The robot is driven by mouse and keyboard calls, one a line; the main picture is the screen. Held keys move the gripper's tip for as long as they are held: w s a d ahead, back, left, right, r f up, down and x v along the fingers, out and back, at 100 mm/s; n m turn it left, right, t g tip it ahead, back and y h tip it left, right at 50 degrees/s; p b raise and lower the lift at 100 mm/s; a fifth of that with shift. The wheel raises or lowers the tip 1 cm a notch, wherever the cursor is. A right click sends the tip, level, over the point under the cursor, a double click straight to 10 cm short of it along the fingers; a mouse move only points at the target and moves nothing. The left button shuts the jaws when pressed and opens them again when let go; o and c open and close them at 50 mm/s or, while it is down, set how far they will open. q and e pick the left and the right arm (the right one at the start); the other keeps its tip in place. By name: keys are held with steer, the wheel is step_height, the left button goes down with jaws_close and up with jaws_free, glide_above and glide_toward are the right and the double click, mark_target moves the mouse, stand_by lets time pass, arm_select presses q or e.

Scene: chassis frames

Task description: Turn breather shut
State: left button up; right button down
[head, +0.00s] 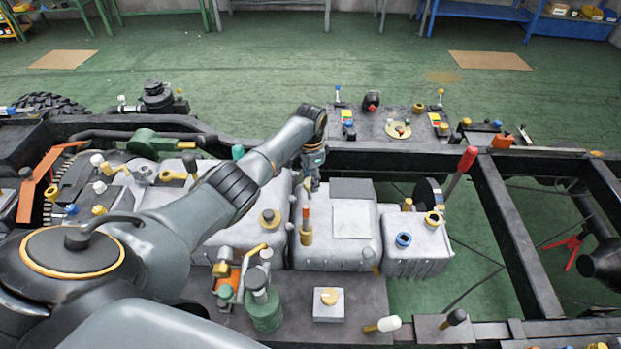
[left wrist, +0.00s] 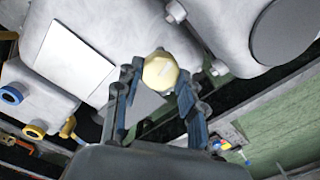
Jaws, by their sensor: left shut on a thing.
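The breather shows in the left wrist view as a pale yellow round cap (left wrist: 160,72) on the grey transmission housing. My left gripper (left wrist: 155,88) has its two blue-grey fingers on either side of the cap, shut on it. In the head view my left gripper (head: 309,184) points down at the back of the grey housing (head: 334,252), and the cap is mostly hidden by the fingers there. I cannot tell from the picture how far the cap is turned. My right gripper is not in view.
A brass stem with an orange top (head: 306,226) stands just in front of the gripper. A blue-ringed port (head: 403,240) and a yellow-ringed port (head: 433,219) lie to the right. A red-handled lever (head: 466,160) rises further right. The black chassis rail (head: 400,158) runs behind.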

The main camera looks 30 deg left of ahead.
arm_select(q)
steer(key=shift+m, duration=1.5)
steer(key=o, duration=1.2)
step_height(320, 180, up, 12)
steer(key=shift+f, duration=0.1)
steer(key=shift+d, duration=0.1)
